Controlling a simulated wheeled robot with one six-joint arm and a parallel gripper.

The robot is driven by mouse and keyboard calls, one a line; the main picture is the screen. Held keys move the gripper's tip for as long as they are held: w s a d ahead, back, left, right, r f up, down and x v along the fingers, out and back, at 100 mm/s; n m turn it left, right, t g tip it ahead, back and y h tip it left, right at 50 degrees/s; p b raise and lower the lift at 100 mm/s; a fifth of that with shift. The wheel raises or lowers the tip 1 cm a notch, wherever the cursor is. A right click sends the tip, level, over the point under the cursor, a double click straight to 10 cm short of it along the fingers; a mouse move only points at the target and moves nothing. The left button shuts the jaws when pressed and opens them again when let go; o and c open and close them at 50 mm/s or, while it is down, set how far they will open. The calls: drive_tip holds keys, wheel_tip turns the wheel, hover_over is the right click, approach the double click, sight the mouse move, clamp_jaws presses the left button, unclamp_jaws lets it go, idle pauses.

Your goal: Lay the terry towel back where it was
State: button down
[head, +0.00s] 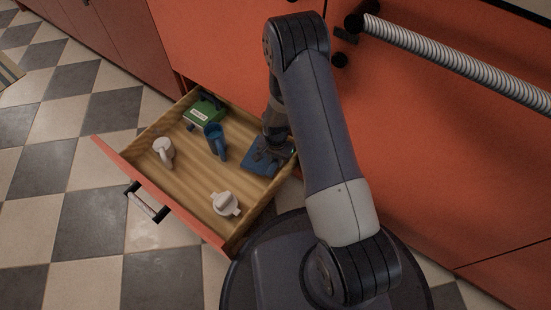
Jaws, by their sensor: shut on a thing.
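The terry towel looks to be the flat blue piece (257,160) at the right side of the open drawer (184,172). My gripper (264,158) is down in the drawer over the blue towel and is shut on it. My wrist and fingers hide part of the towel, and the fingertips are too small to see clearly. I cannot tell whether the towel touches the drawer floor.
The drawer also holds a green box (205,110), a blue mug-like item (216,141), a white mug-like item (163,150) and a white lidded item (225,203). Bare wood lies between them. Orange cabinet fronts (440,150) stand at the right.

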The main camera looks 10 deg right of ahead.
drive_tip(key=shift+f+b, duration=1)
drive_tip(key=shift+f, duration=1)
drive_tip(key=shift+f, duration=0.45)
drive_tip(key=c, duration=1.2)
unclamp_jaws()
drive_tip(key=shift+c, duration=0.2)
drive_tip(key=shift+o, duration=0.5)
drive_tip(key=shift+s, duration=0.1)
